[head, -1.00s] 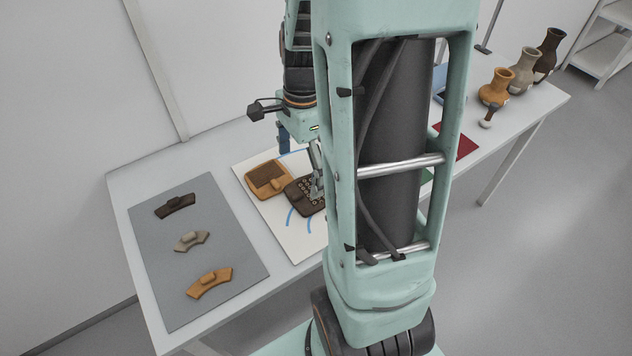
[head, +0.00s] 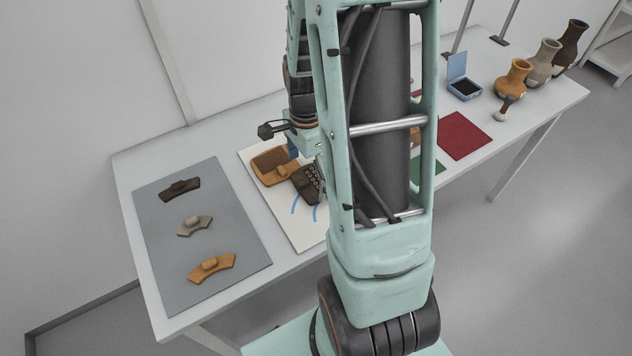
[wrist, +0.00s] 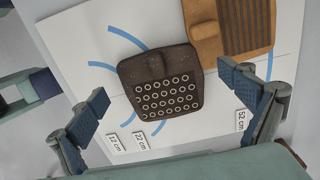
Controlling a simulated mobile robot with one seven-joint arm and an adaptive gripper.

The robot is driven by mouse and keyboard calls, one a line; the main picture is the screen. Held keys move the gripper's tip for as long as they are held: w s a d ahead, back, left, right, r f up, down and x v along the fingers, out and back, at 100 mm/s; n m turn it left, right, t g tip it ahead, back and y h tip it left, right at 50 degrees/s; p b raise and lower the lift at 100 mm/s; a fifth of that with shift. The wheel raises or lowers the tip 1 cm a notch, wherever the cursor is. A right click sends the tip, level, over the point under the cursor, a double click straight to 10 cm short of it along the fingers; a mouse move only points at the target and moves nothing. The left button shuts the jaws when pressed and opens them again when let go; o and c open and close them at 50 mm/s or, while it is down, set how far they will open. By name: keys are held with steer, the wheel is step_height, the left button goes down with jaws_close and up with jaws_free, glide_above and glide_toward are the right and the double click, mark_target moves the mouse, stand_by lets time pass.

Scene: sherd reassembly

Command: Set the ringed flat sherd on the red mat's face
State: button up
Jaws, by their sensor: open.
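The ringed flat sherd (head: 309,180) is dark brown with rows of pale rings and a raised knob. It lies on the white board (head: 306,238); it also shows in the wrist view (wrist: 152,68). My gripper (wrist: 162,83) is open and empty, with one finger on each side of the sherd and apart from it in that picture. In the head view my gripper (head: 320,172) is partly hidden by my arm at the sherd's right edge. The red mat (head: 463,136) lies bare on the table at the right, behind my arm's column.
An orange combed sherd (head: 270,166) lies close beside the ringed one. A green mat (head: 430,170) is partly hidden by my column. A blue lidded box (head: 464,90) and several vases (head: 514,76) stand beyond the red mat. A grey mat (head: 205,290) holds curved sherds at left.

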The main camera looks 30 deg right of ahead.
steer(key=shift+f, duration=0.35)
steer(key=shift+c, duration=0.5)
jaws_close()
